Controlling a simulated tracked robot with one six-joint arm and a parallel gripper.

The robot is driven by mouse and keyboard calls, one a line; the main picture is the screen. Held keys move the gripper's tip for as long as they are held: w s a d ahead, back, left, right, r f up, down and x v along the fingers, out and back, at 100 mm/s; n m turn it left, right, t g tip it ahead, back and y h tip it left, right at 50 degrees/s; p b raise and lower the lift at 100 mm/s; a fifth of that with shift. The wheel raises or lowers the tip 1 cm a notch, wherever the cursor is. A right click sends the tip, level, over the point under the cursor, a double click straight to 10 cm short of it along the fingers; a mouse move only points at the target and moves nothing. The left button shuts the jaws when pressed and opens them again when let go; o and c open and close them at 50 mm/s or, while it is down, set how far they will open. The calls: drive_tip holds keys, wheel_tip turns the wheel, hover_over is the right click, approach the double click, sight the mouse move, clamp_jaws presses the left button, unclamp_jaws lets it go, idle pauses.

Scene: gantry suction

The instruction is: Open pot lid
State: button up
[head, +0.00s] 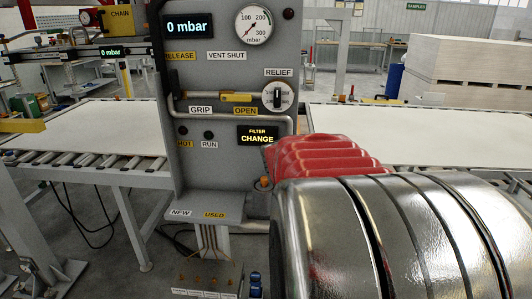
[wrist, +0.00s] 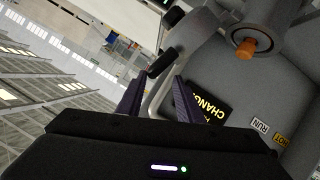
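In the wrist view, an orange knob (wrist: 246,48) stands out from a grey rounded body (wrist: 285,35) beside the panel, probably the pot and its lid. I cannot tell where the lid's edge runs. In the head view a small orange part (head: 264,183) shows on the panel, just left of the red ribbed part of my arm, which hides most of what is around it. My gripper (wrist: 158,88) has its two dark purple fingers apart, with nothing held between them. The knob is to the right of the fingers and apart from them. The gripper is hidden in the head view.
The grey panel (head: 225,160) carries a gauge (head: 252,25) and a 0 mbar display (head: 189,27). A FILTER CHANGE display (head: 258,135) and yellow-handled lever (head: 237,97) sit lower. Roller conveyors with pale boards (head: 85,130) flank it. A blue-capped item (head: 256,285) is low in front.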

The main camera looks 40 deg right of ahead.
drive_tip(key=v, duration=1.3)
drive_tip(key=shift+f, duration=0.1)
drive_tip(key=shift+c, duration=0.2)
drive_tip(key=shift+a+f, duration=0.15)
drive_tip(key=shift+a, duration=0.2)
drive_tip(key=c, duration=0.3)
drive_tip(key=a+f+n+y, duration=0.1)
drive_tip(key=a+f+y, duration=0.1)
drive_tip(key=a, duration=0.4)
drive_tip(key=s+a+f+n+y, duration=0.1)
drive_tip(key=a+f+y, duration=0.1)
drive_tip(key=a+f, duration=0.2)
drive_tip(key=s+a+f+n+y, duration=0.1)
drive_tip(key=a+f+y, duration=0.1)
drive_tip(key=a, duration=0.7)
drive_tip(key=shift+a+f, duration=0.15)
drive_tip(key=shift+f, duration=0.5)
clamp_jaws()
drive_tip(key=s+a+f+n+y, duration=0.1)
drive_tip(key=s+a+f+y, duration=0.1)
drive_tip(key=a, duration=0.5)
drive_tip(key=s+a+f+n+g+y, duration=0.1)
drive_tip(key=s+a+f+n+y, duration=0.1)
drive_tip(key=a, duration=0.5)
drive_tip(key=shift+s+a+f+n+y, duration=0.25)
drive_tip(key=shift+a+n+y, duration=0.05)
drive_tip(key=shift+y, duration=0.5)
